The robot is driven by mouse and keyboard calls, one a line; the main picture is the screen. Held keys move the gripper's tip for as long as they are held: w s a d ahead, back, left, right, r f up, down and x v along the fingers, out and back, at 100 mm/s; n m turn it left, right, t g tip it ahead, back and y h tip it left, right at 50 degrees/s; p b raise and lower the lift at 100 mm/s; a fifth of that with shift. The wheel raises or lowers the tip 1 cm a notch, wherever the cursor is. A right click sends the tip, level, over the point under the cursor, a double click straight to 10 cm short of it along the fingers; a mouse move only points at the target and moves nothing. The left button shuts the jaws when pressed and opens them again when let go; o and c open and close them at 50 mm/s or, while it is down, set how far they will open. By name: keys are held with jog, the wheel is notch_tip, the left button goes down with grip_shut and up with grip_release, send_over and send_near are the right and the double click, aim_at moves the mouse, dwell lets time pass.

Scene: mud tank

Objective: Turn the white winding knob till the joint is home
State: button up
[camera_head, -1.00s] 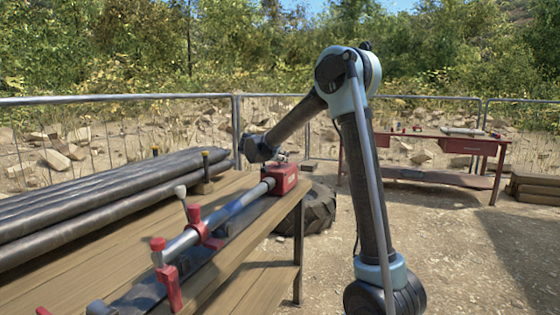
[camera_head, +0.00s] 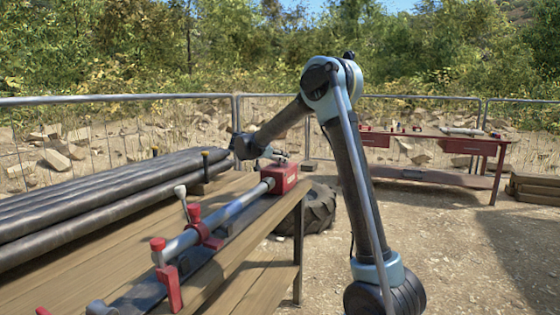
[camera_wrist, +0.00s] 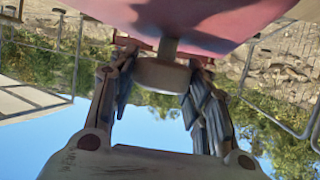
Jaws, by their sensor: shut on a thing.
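The white winding knob (camera_wrist: 162,76) sits on a short shaft under the red housing (camera_wrist: 205,18) in the wrist view, which looks upside down. My gripper (camera_wrist: 158,82) has one finger on each side of the knob and is shut on it. In the head view the red housing (camera_head: 280,178) stands at the far end of the bench, with my gripper (camera_head: 278,155) just above and behind it. The knob itself is too small to make out there. A metal rod (camera_head: 228,209) runs from the housing towards the near end of the bench; the joint's state is unclear.
Red clamps (camera_head: 204,231) with upright handles hold the rod on the wooden bench (camera_head: 230,272). Dark pipes (camera_head: 100,205) lie stacked at the left. A tyre (camera_head: 318,210) lies behind the bench. A red table (camera_head: 440,140) stands at the back right. Open ground lies right.

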jog(key=o, duration=1)
jog(key=shift+o, duration=0.2)
jog(key=v, duration=1.2)
jog(key=shift+w, duration=0.1)
